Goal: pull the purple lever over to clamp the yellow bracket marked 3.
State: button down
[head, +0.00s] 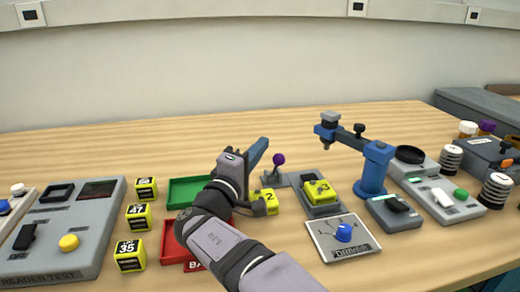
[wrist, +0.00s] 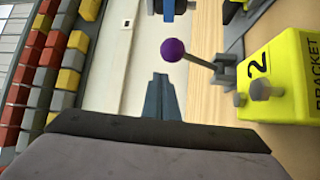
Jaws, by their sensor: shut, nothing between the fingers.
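The purple-knobbed lever (head: 278,159) stands roughly upright on a small grey base. In the wrist view its purple knob (wrist: 172,50) is just beyond and right of my fingertips. My gripper (head: 261,145) is shut and empty, left of the knob; its fingers also show in the wrist view (wrist: 160,78). I cannot tell whether they touch the lever. A yellow bracket (head: 319,190) sits in a grey holder right of the lever; its mark is unclear. A yellow bracket marked 2 (head: 268,202) is beside my wrist, partly hidden; a bracket marked 2 also shows in the wrist view (wrist: 283,82).
A blue post with an overhanging arm (head: 375,168) stands right of the holder. The blue-knob dial panel (head: 342,238) is in front. Green (head: 186,190) and red (head: 170,246) trays lie left of my arm. Numbered yellow blocks (head: 137,216) stand farther left. The back of the table is clear.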

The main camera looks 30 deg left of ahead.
jog(key=shift+s+d+f+b, duration=0.1)
jog(key=shift+s+d+f, duration=0.05)
jog(key=shift+s, duration=1)
jog(key=shift+s+d+f+b, duration=0.1)
jog(key=shift+s+f, duration=0.05)
jog(key=shift+s, duration=1.05)
jog(key=shift+s+d+f+b, duration=0.1)
jog(key=shift+s+d+f, duration=0.05)
jog(key=shift+s, duration=1)
